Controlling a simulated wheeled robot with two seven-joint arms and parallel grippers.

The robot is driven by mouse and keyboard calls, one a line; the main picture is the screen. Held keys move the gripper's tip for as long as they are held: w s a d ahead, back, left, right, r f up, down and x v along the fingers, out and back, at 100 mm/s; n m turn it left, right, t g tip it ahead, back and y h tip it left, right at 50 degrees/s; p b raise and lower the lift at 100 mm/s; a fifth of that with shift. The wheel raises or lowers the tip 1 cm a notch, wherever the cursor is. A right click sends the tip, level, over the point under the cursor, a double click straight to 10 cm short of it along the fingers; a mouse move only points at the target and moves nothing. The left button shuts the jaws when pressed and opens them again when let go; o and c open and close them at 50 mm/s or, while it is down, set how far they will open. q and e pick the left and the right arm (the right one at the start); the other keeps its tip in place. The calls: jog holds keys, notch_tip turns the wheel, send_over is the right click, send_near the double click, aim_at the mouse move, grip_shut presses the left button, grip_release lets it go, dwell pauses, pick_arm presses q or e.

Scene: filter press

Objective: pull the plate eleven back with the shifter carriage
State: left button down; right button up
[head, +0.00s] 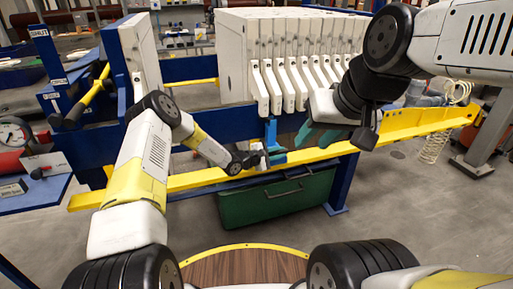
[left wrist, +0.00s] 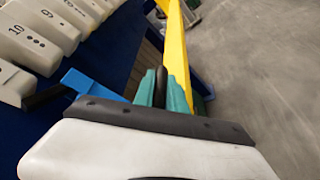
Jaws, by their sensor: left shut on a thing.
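A row of white filter plates (head: 236,55) hangs in the press, with slanted white handles along its near side. In the left wrist view, plate handles numbered 10 (left wrist: 15,30) and 9 (left wrist: 42,14) show; I cannot read an eleven. The blue shifter carriage (head: 270,132) sits by the near rail under the row's left end; its blue arm (left wrist: 88,84) shows in the left wrist view. My left gripper (left wrist: 160,88) has its teal fingers shut around the carriage's upright black handle. My right gripper (head: 318,137) is open and empty, to the right of the carriage.
The yellow rail (head: 210,180) runs along the press's near side. A green bin (head: 275,200) stands on the floor below it. A single white end plate (head: 143,55) stands at the left, with an open gap between it and the row. A pressure gauge (head: 14,134) is at far left.

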pick_arm(q)
jog(key=shift+w+d, duration=0.25)
jog(key=shift+d, duration=0.65)
jog(key=shift+w+d, duration=0.25)
jog(key=shift+d, duration=0.65)
jog(key=shift+w+d, duration=0.25)
jog(key=shift+d, duration=0.65)
jog(key=c, duration=1.4)
grip_release()
jog(key=shift+o, duration=0.2)
jog(key=shift+a, duration=0.1)
jog(key=v, duration=0.7)
jog(key=shift+s+a, duration=0.25)
jog(key=shift+r, duration=0.1)
